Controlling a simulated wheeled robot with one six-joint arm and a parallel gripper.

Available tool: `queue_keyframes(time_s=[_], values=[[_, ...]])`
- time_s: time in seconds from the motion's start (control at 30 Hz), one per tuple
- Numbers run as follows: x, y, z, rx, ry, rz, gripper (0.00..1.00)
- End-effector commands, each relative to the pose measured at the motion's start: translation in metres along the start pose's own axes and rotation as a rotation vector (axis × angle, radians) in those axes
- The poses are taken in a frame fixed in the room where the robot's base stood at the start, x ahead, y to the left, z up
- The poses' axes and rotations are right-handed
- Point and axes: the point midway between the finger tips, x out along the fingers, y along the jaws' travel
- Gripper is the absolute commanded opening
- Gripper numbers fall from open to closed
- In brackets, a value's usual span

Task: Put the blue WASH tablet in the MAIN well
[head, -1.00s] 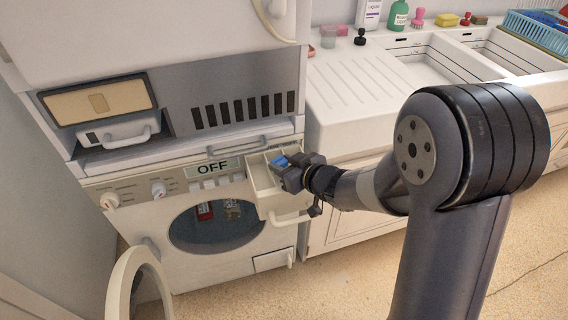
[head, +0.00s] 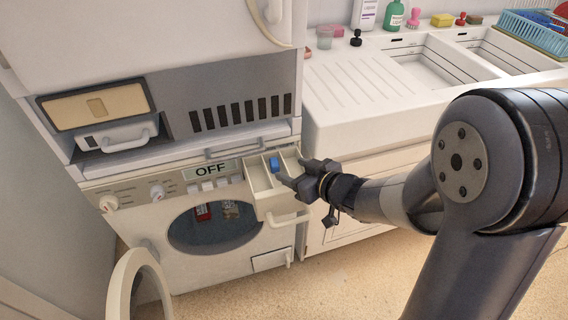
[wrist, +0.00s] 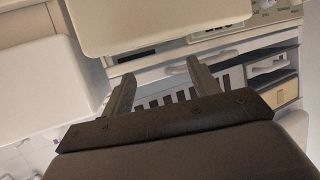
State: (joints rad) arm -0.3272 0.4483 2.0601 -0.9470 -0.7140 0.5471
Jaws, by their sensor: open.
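The blue WASH tablet (head: 275,164) sits in the pulled-out detergent drawer (head: 268,207) of the washing machine. It appears to be in the middle compartment, though I cannot read any well labels. My gripper (head: 291,170) is open and empty, just right of the tablet and over the drawer's right side, apart from the tablet. The wrist view shows the two spread fingers (wrist: 160,82) with nothing between them. The tablet is not visible there.
The washing machine (head: 150,215) has an OFF display, and its round door (head: 140,275) hangs open at lower left. A counter (head: 355,85) with a ribbed drainer and sinks lies to the right. Bottles and a blue basket (head: 535,28) stand at the back.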

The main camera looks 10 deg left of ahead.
Motion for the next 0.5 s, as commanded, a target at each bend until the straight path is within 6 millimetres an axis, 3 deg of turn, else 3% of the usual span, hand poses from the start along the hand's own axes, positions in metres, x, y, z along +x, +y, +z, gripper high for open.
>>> queue_keyframes(time_s=[0.2, 0.5], values=[[-0.044, 0.001, -0.002, 0.001, 0.002, 0.003, 0.57], [-0.063, 0.000, 0.000, 0.000, 0.001, -0.001, 0.57]])
